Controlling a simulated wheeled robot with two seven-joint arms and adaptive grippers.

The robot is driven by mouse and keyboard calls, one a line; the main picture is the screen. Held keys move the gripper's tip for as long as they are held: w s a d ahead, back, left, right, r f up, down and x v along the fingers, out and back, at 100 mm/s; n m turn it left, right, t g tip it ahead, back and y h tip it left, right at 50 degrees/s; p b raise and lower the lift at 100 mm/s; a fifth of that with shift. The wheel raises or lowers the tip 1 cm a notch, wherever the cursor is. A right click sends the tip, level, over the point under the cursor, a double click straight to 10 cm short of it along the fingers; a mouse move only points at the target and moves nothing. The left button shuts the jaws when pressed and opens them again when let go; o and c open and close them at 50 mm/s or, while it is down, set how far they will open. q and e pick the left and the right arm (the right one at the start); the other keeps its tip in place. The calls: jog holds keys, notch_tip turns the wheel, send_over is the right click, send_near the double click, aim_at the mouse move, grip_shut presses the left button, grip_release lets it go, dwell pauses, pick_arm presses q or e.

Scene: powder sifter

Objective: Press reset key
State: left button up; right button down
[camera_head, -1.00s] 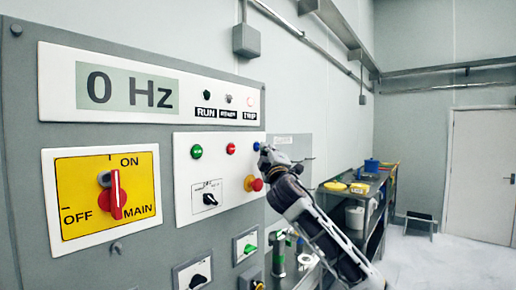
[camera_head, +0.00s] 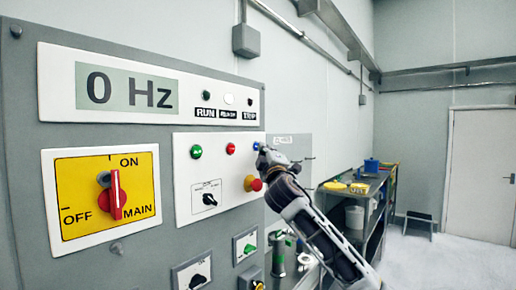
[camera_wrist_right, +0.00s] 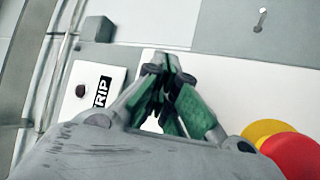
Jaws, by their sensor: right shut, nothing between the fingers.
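The blue key (camera_head: 256,146), which I take as the reset key, sits at the right end of the button row on the white plate (camera_head: 222,165). My right gripper (camera_head: 265,152) is shut and empty, its tips at the blue key. They seem to touch it or nearly so; I cannot tell if it is pressed. In the right wrist view my shut fingers (camera_wrist_right: 168,65) point at the white panel, and the key is hidden. The middle lamp (camera_head: 229,99) is lit white and the TRIP lamp (camera_head: 250,101) is dark. My left gripper is out of view.
A red stop knob on a yellow base (camera_head: 253,184) is close below my right gripper. Green (camera_head: 196,152) and red (camera_head: 231,148) buttons are to the left. A bench (camera_head: 368,185) stands behind my arm.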

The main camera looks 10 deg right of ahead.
dwell(0.7)
jog(key=shift+s+d, duration=0.4)
jog(key=shift+s, duration=0.2)
jog(key=shift+s+d, duration=0.8)
jog(key=shift+s, duration=0.2)
jog(key=shift+s+d, duration=0.75)
jog(key=shift+s, duration=0.25)
